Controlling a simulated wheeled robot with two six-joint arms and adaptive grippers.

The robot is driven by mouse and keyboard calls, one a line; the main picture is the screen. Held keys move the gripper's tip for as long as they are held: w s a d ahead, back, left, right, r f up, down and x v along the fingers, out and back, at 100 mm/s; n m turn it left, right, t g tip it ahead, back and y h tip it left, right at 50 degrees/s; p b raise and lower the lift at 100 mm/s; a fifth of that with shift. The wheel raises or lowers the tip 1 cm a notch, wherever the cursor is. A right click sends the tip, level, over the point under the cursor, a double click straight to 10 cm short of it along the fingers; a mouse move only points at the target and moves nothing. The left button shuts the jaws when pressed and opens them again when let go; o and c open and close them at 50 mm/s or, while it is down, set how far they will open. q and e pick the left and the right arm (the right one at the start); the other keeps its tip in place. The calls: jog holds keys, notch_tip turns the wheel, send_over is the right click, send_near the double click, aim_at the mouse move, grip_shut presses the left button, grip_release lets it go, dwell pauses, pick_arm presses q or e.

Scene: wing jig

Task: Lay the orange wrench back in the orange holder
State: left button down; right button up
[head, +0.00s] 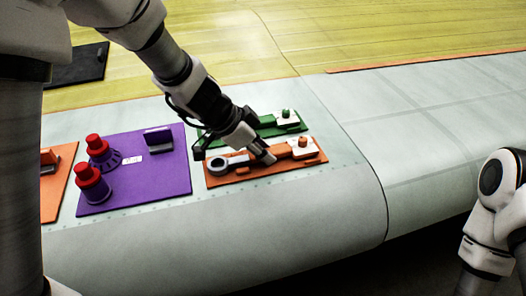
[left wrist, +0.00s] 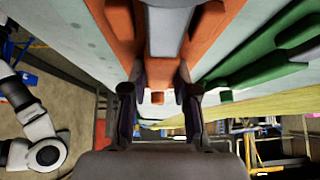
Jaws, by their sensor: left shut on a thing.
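The orange wrench (head: 284,153) lies along the orange holder (head: 288,167) in the head view, very low over it or touching it; I cannot tell which. My left gripper (head: 262,156) reaches down from above and is shut on the wrench's middle. In the left wrist view the wrench's orange bar (left wrist: 160,72) shows between the two dark fingers, with a grey part above it and the orange holder (left wrist: 215,35) close behind. The gripper hides part of the wrench. My right gripper is not in view.
The green holder (head: 293,126) lies right behind the orange one. A purple board (head: 148,186) with red-topped posts (head: 90,184) lies to its left. Another orange board (head: 55,195) is at the far left. The grey wing surface (head: 420,150) to the right is clear.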

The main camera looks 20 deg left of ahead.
pick_arm(q)
jog(key=shift+s+f, duration=0.1)
jog(key=c, duration=0.8)
grip_release()
jog(key=v, duration=1.2)
